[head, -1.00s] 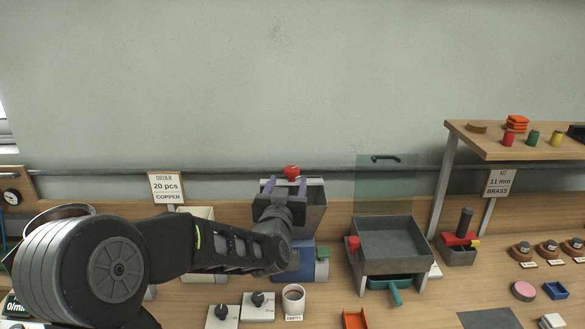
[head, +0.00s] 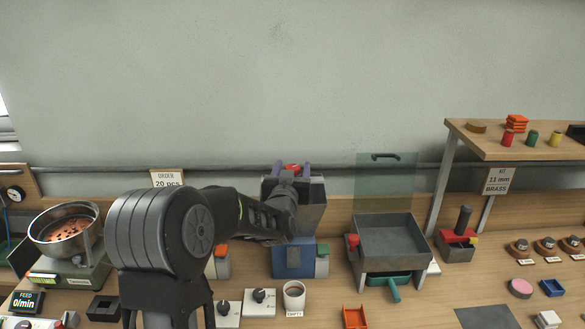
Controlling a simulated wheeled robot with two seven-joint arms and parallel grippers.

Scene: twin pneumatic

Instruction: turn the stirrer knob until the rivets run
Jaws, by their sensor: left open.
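The red stirrer knob (head: 292,168) sits on top of a grey hopper (head: 313,208) above a blue base (head: 292,258). My left gripper (head: 291,170) is open, with its purple fingers one on each side of the knob. I cannot tell if they touch it. My gripper body hides the hopper's middle and the knob's lower part. Copper rivets (head: 68,229) lie in a metal bowl (head: 88,215) at the left. A display (head: 25,302) reads FEED 0/min. My right gripper is not in view.
A raised wooden shelf (head: 550,152) is at the far right.

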